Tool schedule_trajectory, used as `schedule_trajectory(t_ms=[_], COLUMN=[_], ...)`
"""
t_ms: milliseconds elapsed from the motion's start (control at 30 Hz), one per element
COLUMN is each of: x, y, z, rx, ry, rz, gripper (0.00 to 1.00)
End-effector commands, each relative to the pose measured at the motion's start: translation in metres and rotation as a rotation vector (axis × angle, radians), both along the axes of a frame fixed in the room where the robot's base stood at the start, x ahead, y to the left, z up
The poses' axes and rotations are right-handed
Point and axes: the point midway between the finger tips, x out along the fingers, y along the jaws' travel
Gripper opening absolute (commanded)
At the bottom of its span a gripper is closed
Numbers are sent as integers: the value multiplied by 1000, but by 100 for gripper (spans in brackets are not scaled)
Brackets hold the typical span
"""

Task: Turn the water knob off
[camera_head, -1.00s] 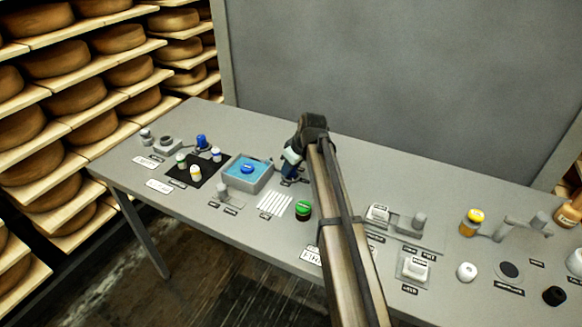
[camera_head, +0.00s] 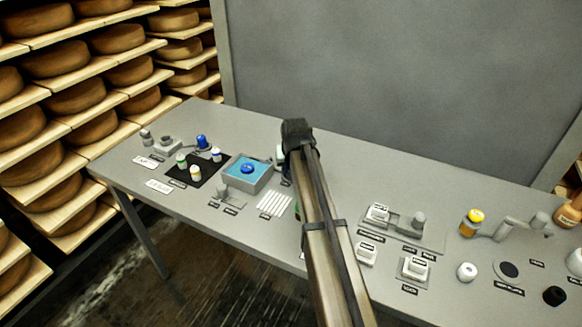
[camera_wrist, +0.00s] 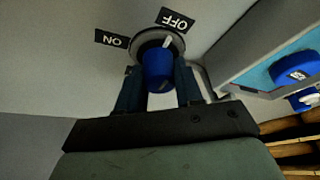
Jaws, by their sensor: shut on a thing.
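A blue water knob (camera_wrist: 158,70) sits on a round grey base in the wrist view. My gripper (camera_wrist: 157,88) is shut on it, one dark finger on each side. A white pointer mark at the base points up toward the OFF label (camera_wrist: 175,20). The ON label (camera_wrist: 111,39) is to the left. In the head view my gripper (camera_head: 284,163) is beside the basin (camera_head: 247,188), mostly hidden by my arm, and the knob is hidden there. The basin holds blue water with a blue floating thing (camera_head: 247,169).
A black mat (camera_head: 198,178) with several small bottles lies left of the basin. White strips (camera_head: 274,204) lie in front. A grey wall is behind the table.

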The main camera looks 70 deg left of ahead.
Motion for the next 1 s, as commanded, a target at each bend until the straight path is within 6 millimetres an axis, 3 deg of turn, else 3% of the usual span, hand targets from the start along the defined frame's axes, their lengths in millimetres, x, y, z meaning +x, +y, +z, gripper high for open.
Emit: schedule_trajectory(t_ms=[533, 567, 800, 1000], x=[0, 0, 0, 0], y=[0, 0, 0, 0], z=[0, 0, 0, 0], rx=[0, 0, -1, -1], ry=[0, 0, 0, 0], rz=[-24, -24, -23, -23], gripper=[5, 37, 60, 61])
